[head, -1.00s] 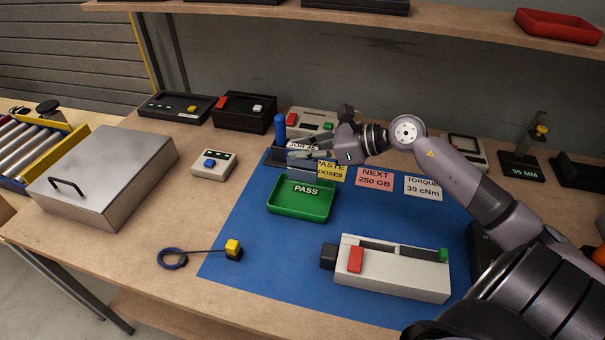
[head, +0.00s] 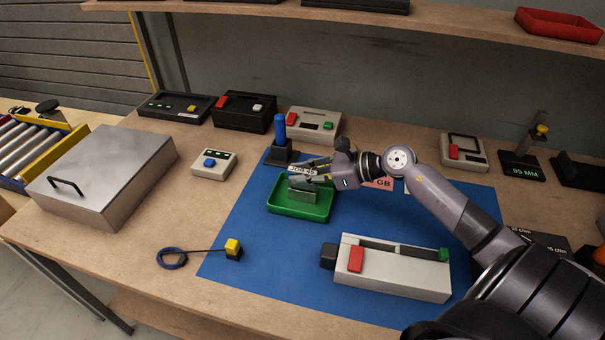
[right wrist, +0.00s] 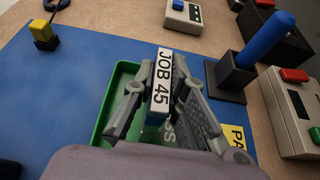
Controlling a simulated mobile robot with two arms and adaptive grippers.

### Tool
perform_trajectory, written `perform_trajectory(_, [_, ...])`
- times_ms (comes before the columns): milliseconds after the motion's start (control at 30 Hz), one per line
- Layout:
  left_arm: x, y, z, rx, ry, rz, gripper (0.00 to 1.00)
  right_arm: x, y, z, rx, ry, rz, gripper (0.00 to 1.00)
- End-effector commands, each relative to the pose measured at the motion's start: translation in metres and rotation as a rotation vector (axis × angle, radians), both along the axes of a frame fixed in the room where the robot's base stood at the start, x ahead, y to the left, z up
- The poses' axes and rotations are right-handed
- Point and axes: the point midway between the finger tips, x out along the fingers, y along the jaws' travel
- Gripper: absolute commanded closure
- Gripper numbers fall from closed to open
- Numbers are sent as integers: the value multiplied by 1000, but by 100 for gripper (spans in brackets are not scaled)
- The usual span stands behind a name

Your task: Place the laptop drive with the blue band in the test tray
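The drive stands upright with a white JOB 45 label on its top edge (right wrist: 161,82); a small bluish patch shows under the label. In the head view the drive's grey side (head: 303,192) is over the back of the green tray (head: 283,211). My right gripper (head: 308,178) is shut on the drive, with one finger on each side of it. The tray's green rim also shows in the right wrist view (right wrist: 104,113). The drive's underside is hidden, so I cannot tell whether it touches the tray floor. My left gripper is out of view.
A blue post on a dark base (head: 281,140) stands just behind the tray. A grey-white fixture (head: 392,274) lies at the front right. A metal box (head: 105,170) is at the left. The blue mat (head: 270,253) is clear in front of the tray.

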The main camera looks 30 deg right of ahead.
Motion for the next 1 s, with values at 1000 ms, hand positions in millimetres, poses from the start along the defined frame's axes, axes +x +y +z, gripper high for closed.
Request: perform_trajectory(1000, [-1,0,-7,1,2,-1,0,-42,-36,23,-1,4,-1,68])
